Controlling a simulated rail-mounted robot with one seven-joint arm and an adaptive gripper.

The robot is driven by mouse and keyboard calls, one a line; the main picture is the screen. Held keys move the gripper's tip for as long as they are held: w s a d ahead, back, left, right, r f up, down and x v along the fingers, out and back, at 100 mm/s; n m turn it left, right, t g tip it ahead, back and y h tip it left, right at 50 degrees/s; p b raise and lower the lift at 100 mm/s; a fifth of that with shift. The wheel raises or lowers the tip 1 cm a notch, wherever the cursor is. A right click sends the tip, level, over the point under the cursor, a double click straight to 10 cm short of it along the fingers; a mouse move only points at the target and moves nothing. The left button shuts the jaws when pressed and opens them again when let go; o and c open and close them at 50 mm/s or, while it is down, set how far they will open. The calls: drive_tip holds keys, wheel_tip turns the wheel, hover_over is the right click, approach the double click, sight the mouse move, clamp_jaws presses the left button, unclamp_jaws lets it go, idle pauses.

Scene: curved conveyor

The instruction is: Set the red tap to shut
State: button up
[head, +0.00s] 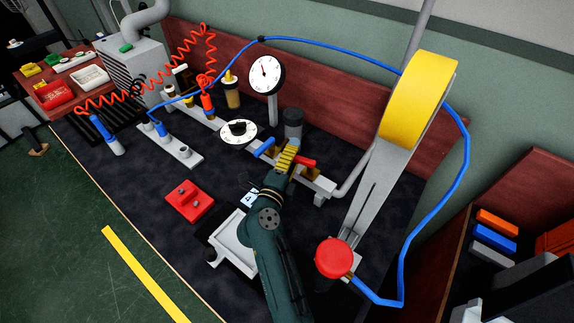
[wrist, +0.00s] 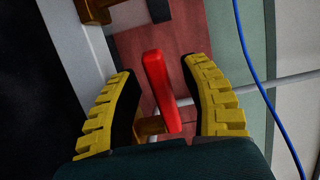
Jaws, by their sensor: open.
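The red tap (head: 305,162) has a red lever on a brass valve body, set in the grey pipe rail (head: 322,186) on the bench. My gripper (head: 288,157) is open, with yellow ribbed fingers, close beside the tap in the head view. In the wrist view, the red lever (wrist: 160,90) stands between the two fingers of my gripper (wrist: 159,68), with a gap on each side. The lever looks nearly in line with the fingers there. Part of the valve is hidden by my gripper.
A blue-handled tap (head: 264,147) sits left of the red one on the same rail. A round gauge (head: 266,74) and a white dial (head: 239,132) stand behind. A large yellow wheel (head: 418,98) and a blue hose (head: 466,165) are to the right. A red box (head: 189,202) lies left.

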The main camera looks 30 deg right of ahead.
drive_tip(key=v, duration=1.1)
drive_tip(key=shift+s+a, duration=0.25)
drive_tip(key=shift+a, duration=0.05)
